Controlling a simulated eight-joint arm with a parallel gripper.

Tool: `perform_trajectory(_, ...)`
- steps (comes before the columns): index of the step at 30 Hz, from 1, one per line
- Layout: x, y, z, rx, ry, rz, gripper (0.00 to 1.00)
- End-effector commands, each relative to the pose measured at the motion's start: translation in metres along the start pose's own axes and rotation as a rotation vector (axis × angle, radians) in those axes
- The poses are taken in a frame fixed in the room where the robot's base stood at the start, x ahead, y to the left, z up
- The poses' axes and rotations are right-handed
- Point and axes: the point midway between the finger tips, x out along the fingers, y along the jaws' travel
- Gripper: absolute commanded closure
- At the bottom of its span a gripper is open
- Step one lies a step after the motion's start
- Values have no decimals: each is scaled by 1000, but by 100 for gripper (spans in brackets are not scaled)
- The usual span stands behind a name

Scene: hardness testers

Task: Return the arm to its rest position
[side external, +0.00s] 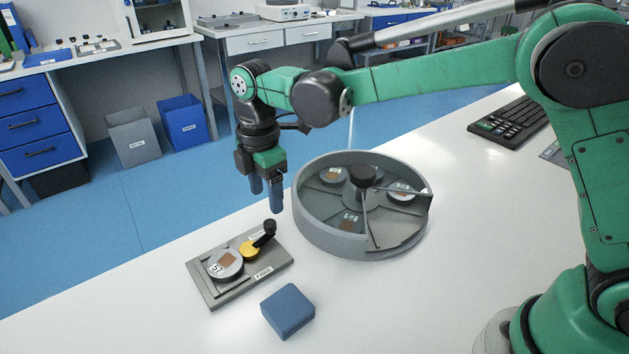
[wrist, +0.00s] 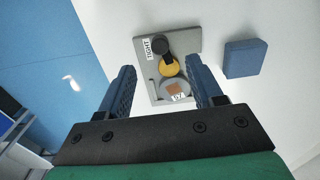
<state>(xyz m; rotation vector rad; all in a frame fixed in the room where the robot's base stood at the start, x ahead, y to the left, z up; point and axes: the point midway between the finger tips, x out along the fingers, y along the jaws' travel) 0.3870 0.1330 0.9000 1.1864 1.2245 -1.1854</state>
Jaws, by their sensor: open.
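My gripper (side external: 265,195) hangs from the green arm with its fingers pointing down, above the table between the grey fixture plate and the round tray. It is open and empty. In the wrist view its two blue fingers (wrist: 160,92) stand wide apart. The fixture plate (side external: 212,297) lies below and to the left of the fingers in the side view. A round disc (side external: 225,264) with a brown square sits on the plate, beside a yellow cam (side external: 251,249) with a black-knobbed lever (side external: 266,232). The plate also shows between and beyond the fingers in the wrist view (wrist: 190,40).
A round grey tray (side external: 330,240) with compartments holds several labelled discs, close to the right of my gripper. A blue block (side external: 288,311) lies on the white table (side external: 400,310) in front of the plate. A keyboard (side external: 508,126) lies at the back right.

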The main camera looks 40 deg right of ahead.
Motion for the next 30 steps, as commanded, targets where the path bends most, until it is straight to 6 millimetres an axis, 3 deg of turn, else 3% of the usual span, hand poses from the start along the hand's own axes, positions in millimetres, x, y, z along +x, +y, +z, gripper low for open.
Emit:
perform_trajectory(7, -2, -1, 2, 20, 2, 8, 40)
perform_trajectory(11, -17, -8, 16, 148, 19, 53, 40)
perform_trajectory(16, -46, -33, 50, 480, 79, 170, 40)
perform_trajectory(21, -62, -67, 82, 838, 175, 291, 40)
perform_trajectory(30, -54, -121, 120, 1378, 390, 454, 40)
